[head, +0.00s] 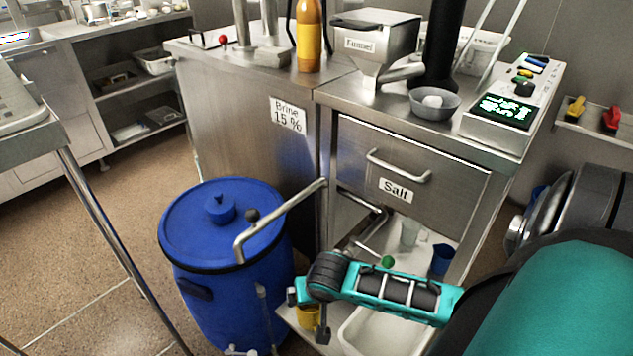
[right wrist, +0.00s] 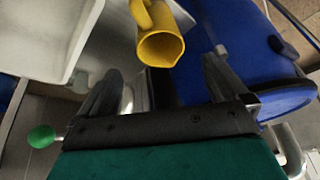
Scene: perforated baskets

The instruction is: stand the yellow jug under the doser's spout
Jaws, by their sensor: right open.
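The yellow jug (head: 306,317) is low at the front of the cabinet, partly hidden by my right gripper (head: 317,322) in the head view. In the right wrist view the yellow jug (right wrist: 161,43) shows its open mouth and handle, beyond and between the two fingers. My right gripper (right wrist: 163,68) is open, with a visible gap around the jug; I cannot tell whether a finger touches it. On the counter a steel unit labelled Funnel (head: 378,42) has a short side spout (head: 402,73). I cannot tell whether this is the doser. My left gripper is not in view.
A blue lidded barrel (head: 221,223) stands left of the jug, with a bent metal pipe (head: 283,214) over it. A white tray (head: 359,332) lies low beside the jug. A grey bowl (head: 434,107) and a display unit (head: 505,112) crowd the counter.

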